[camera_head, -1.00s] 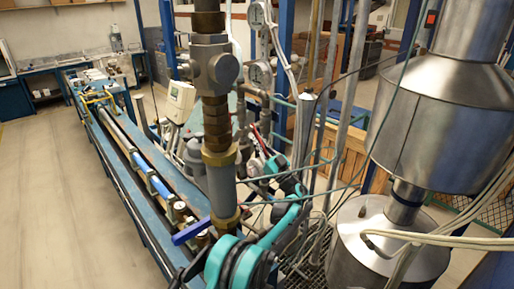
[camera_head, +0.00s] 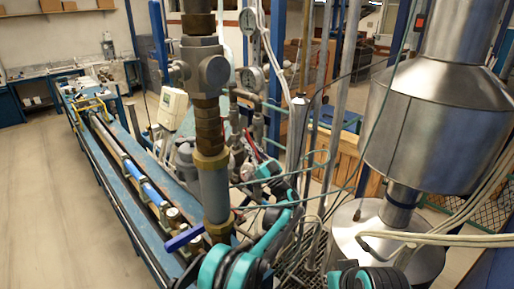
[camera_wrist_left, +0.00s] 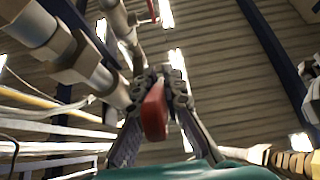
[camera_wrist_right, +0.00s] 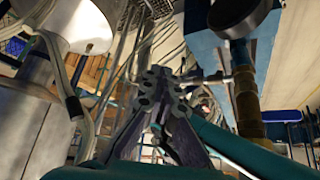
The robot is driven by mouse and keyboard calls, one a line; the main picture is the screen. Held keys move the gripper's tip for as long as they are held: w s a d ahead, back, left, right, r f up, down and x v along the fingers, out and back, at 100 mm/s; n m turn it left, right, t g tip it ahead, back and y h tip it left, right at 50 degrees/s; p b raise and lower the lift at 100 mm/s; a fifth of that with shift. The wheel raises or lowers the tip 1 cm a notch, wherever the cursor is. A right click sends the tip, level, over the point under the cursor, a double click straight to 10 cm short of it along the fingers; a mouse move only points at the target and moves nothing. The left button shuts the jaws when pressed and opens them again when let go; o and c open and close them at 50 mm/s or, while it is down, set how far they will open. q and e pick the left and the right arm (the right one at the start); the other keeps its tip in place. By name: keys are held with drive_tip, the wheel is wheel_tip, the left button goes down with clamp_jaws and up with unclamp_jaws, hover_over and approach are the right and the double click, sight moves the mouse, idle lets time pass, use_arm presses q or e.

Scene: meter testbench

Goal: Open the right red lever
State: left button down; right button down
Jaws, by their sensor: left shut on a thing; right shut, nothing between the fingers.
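A red lever (camera_wrist_left: 155,112) shows between the fingers of my left gripper (camera_wrist_left: 160,80) in the left wrist view. That gripper is shut on it. In the head view my left gripper (camera_head: 256,160) is small and partly hidden among pipes, beside a thin red part (camera_head: 250,140), just right of the thick vertical pipe. My right gripper (camera_wrist_right: 160,85) is shut and empty in the right wrist view, apart from the pipes. Its fingers do not show in the head view.
A thick vertical pipe (camera_head: 213,185) with brass fittings stands in front of my left gripper. A blue lever (camera_head: 184,238) sticks out low on it. A large metal tank (camera_head: 425,130) fills the right. Thin hoses cross the middle. The floor (camera_head: 50,200) at left is clear.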

use_arm(q)
drive_tip(key=shift+f, duration=0.1)
use_arm(e)
drive_tip(key=w+a+r+n+y, duration=0.1)
drive_tip(key=w+a+r+n, duration=0.15)
drive_tip(key=w+r, duration=0.7)
drive_tip(key=w+a+r+n+y, duration=0.1)
drive_tip(key=w+a+r+n, duration=0.15)
drive_tip(key=w+r, duration=0.65)
wheel_tip(320, 180, up, 5)
drive_tip(key=n+g+y, duration=0.2)
drive_tip(key=n+y, duration=0.1)
hover_over(256, 153)
drive_tip(key=s+d, duration=0.8)
use_arm(q)
drive_tip(key=shift+f, duration=0.1)
use_arm(e)
drive_tip(key=x, duration=0.8)
drive_tip(key=w+x, duration=0.1)
drive_tip(key=x, duration=0.3)
drive_tip(key=shift+w+a+r, duration=0.1)
drive_tip(key=shift+a, duration=0.2)
drive_tip(key=shift+w+a+f, duration=0.3)
